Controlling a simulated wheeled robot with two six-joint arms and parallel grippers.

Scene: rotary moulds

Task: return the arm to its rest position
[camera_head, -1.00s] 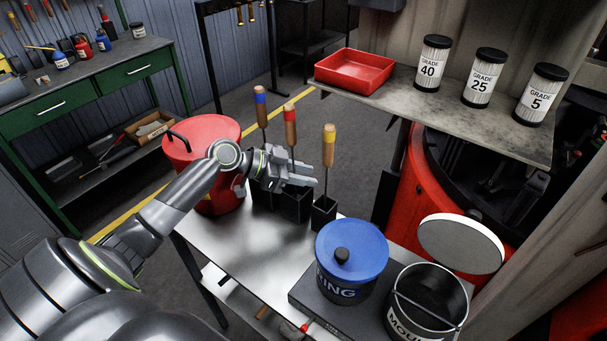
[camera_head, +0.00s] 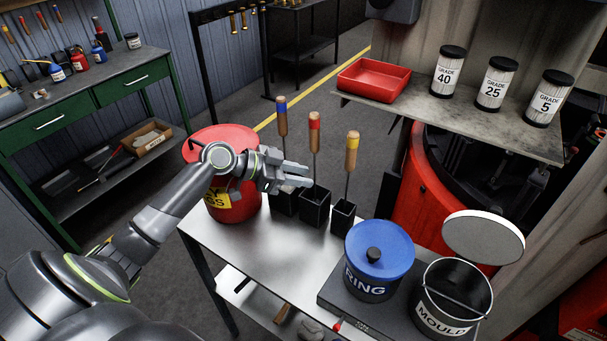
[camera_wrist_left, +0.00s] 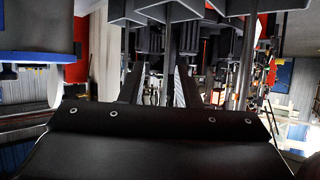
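My left arm comes in from the lower left in the head view. Its left gripper (camera_head: 303,176) is above the metal cart (camera_head: 262,262), beside the black tool holders (camera_head: 314,208). The fingers look parted, with nothing between them. In the left wrist view the two fingers (camera_wrist_left: 158,86) also stand apart, with background showing through the gap. The wrist picture appears upside down, with the dark holders at its top. My right gripper is not in view.
Close to the gripper are wooden-handled tools with blue (camera_head: 282,117), red (camera_head: 314,133) and yellow (camera_head: 352,152) bands and a red bin (camera_head: 222,140). A blue-lidded pot (camera_head: 380,245) and an open black pot (camera_head: 455,300) stand at the cart's right. A shelf (camera_head: 440,123) is behind.

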